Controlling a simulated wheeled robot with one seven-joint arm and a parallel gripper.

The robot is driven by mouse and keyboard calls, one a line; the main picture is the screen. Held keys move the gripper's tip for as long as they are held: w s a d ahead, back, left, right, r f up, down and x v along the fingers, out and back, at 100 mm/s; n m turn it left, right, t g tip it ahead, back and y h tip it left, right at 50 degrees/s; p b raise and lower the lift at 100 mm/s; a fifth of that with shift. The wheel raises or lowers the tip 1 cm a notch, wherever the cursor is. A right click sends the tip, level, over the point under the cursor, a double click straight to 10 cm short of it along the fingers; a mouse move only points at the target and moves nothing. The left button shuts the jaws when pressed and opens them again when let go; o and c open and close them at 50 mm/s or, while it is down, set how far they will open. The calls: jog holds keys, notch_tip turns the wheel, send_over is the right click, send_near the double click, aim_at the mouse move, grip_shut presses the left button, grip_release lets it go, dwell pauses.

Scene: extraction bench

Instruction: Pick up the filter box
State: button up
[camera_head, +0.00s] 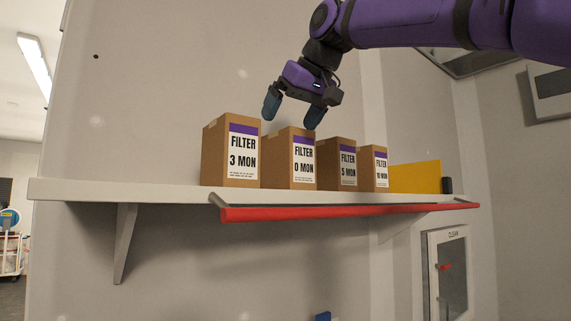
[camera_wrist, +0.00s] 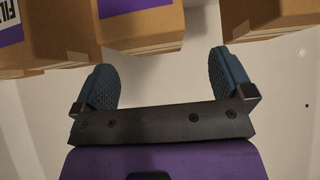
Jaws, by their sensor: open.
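Several brown filter boxes with purple-topped white labels stand upright in a row on the shelf. From left they read 3 MON (camera_head: 243,160), 0 MON (camera_head: 303,163), 5 MON (camera_head: 347,166) and 10 MON (camera_head: 380,170). My gripper (camera_head: 292,111) is open and empty, pointing down above the 0 MON box, its fingers at about the level of the box tops. In the wrist view, a box (camera_wrist: 150,24) lies beyond the gap between my open fingers (camera_wrist: 163,62), with another box on each side. Its label text is cut off there. No finger is clearly touching a box.
The white shelf (camera_head: 130,190) has a red front bar (camera_head: 350,213) along its edge. A yellow panel (camera_head: 415,177) and a small dark object (camera_head: 447,185) stand right of the boxes. The boxes stand close together. The left end of the shelf is free.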

aim_at(286, 138)
jog(key=x, duration=0.3)
jog(key=d+x, duration=0.1)
jog(key=x, duration=0.1)
jog(key=shift+f, duration=0.25)
jog(key=c, duration=1.4)
